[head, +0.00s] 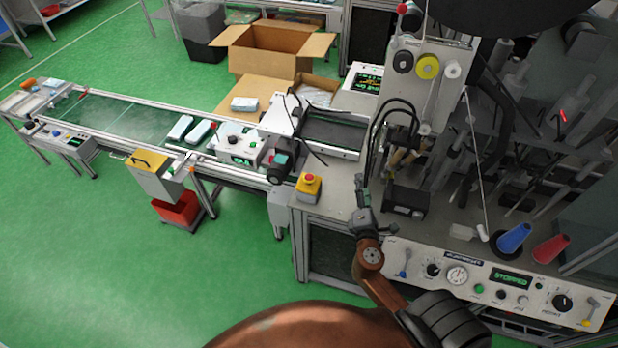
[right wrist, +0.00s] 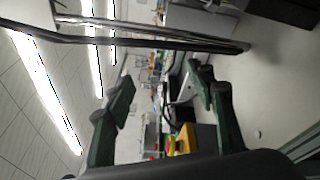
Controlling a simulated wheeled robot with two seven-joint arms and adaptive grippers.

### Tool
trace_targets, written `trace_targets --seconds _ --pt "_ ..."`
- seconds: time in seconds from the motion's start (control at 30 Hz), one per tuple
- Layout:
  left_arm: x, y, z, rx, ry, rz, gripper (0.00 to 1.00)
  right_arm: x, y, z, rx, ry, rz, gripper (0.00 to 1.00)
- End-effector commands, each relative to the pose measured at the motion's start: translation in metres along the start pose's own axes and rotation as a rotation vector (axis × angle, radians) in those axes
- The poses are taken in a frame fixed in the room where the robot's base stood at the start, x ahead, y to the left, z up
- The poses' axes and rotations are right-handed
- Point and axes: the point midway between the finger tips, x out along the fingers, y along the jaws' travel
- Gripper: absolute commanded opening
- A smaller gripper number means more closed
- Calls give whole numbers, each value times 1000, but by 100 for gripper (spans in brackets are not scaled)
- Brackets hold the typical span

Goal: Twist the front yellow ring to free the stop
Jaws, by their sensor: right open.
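The stop is a yellow box with a red button (head: 309,184) on the front left corner of the machine's table. In the right wrist view, a yellow box (right wrist: 203,139) with red at its left side shows sideways beyond the fingers. My left gripper is not in view.
The front panel (head: 480,283) has knobs and a display reading STOPPED. A blue cone (head: 514,238) and a red cone (head: 551,249) stand behind it. A dark device (head: 281,166) is left of the stop, near the conveyor (head: 120,112). Green floor is clear at the front left.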

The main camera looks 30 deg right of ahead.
Motion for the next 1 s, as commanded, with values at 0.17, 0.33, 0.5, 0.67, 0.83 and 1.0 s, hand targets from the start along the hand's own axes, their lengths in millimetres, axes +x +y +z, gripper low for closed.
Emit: trace_targets --seconds 0.17,0.33,0.5,0.67,0.83,1.0 --pt "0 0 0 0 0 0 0 12 36 -75 -600 131 294 50" --pt "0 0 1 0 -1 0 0 12 22 -130 -983 224 439 50" --pt "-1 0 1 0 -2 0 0 14 12 -150 -1127 260 487 50" --pt "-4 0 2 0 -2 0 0 30 16 -160 -1136 262 490 50" --pt "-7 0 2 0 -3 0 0 54 23 -172 -1132 261 489 50" --pt "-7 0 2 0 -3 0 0 72 27 -181 -1133 262 488 50"
